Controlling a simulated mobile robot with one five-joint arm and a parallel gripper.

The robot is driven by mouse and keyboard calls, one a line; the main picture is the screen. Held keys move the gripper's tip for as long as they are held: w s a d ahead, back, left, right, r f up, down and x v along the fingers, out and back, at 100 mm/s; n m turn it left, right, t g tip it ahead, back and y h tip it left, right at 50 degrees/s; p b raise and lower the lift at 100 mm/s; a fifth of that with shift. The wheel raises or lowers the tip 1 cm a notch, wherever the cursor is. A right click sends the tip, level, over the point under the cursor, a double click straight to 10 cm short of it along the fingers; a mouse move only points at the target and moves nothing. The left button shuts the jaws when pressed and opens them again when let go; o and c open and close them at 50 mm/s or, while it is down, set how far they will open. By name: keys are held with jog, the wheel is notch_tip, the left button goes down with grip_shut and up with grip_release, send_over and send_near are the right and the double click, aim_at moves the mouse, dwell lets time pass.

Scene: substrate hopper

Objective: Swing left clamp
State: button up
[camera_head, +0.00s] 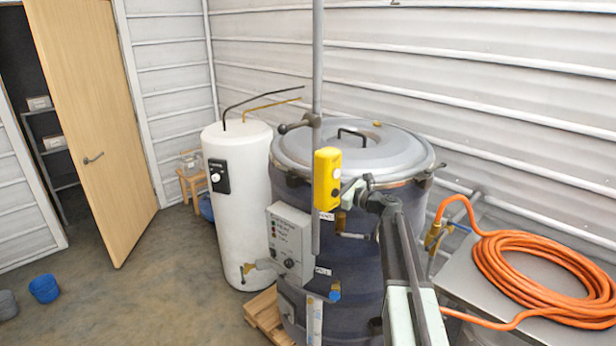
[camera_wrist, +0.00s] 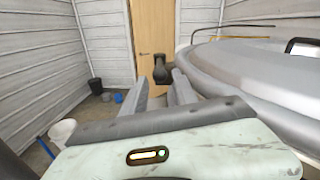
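The large dark drum (camera_head: 355,270) has a grey domed lid (camera_head: 390,150) with a black handle. A dark clamp with a rounded knob (camera_head: 292,127) sits at the lid's left edge, partly behind the pole. In the wrist view a dark clamp knob (camera_wrist: 161,70) stands ahead, between the finger tips in the picture. My gripper (camera_wrist: 162,90) is open, its two grey fingers apart. I cannot tell whether the knob lies between them or beyond them. In the head view the fingers are hidden behind the yellow box. Another dark clamp (camera_head: 428,176) is at the lid's right edge.
A yellow box (camera_head: 327,180) hangs on a vertical pole (camera_head: 317,60) in front of the drum. A white tank (camera_head: 238,200) and a control box (camera_head: 290,243) stand left. A coiled orange hose (camera_head: 540,275) lies on a metal table at right. Floor at left is mostly clear.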

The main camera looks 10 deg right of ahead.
aim_at(308, 177)
jog(key=x, duration=0.8)
jog(key=shift+d, duration=0.1)
jog(key=shift+s, duration=0.1)
jog(key=shift+c, duration=0.3)
grip_shut()
jog(key=shift+d, duration=0.1)
dwell(0.6)
